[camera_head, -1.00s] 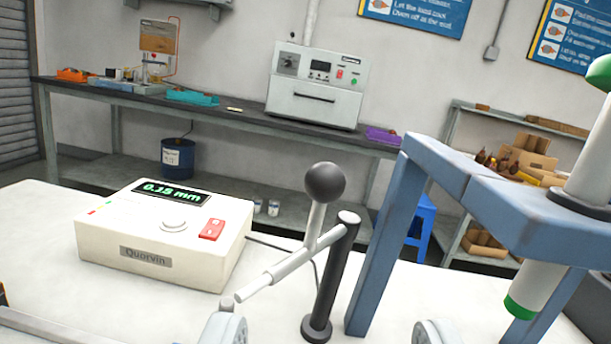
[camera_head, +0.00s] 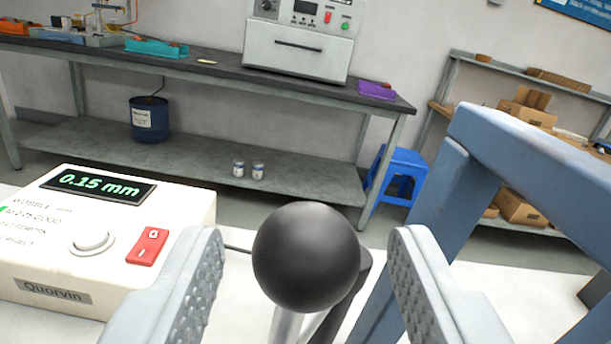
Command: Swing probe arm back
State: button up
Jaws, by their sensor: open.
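The probe arm's black ball knob (camera_head: 306,257) stands close in front of me, on a light rod (camera_head: 285,325) that runs down out of the picture. My gripper (camera_head: 308,275) is open, with one grey ridged finger on each side of the knob. A gap shows between the knob and each finger. The dark post (camera_head: 350,300) of the probe arm is mostly hidden behind the knob. The rest of the probe arm is out of view or hidden.
A white gauge box (camera_head: 110,240) reading 0.15 mm sits at left on the white table (camera_head: 235,290). A blue frame (camera_head: 480,150) stands close on the right. Behind are a workbench (camera_head: 200,70) and a blue stool (camera_head: 398,165).

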jog(key=shift+w, duration=1.15)
grip_shut()
